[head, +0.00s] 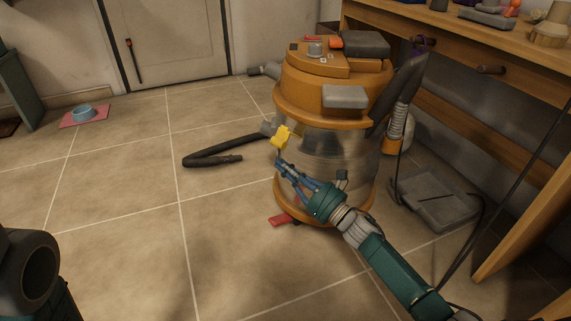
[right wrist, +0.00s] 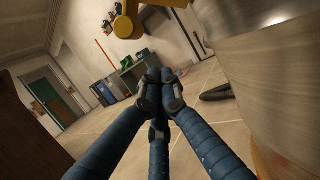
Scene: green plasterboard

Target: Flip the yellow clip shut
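The yellow clip (head: 281,136) is on the left side of the vacuum, just below the rim of its orange lid (head: 318,98). It sticks outward from the metal drum (head: 325,150). In the right wrist view the yellow clip (right wrist: 128,24) hangs at the top edge, above my fingers and partly cut off. My right gripper (head: 281,164) is just below the clip, beside the drum, with a small gap to the clip. Its blue fingers meet at the tips (right wrist: 161,88) with nothing visible between them. My left gripper is not in view.
A black hose (head: 212,155) lies on the floor left of the vacuum. A wooden workbench (head: 470,50) stands behind right, with a grey flat case (head: 435,200) on the floor below. A blue bowl (head: 83,111) sits on a pink mat far left.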

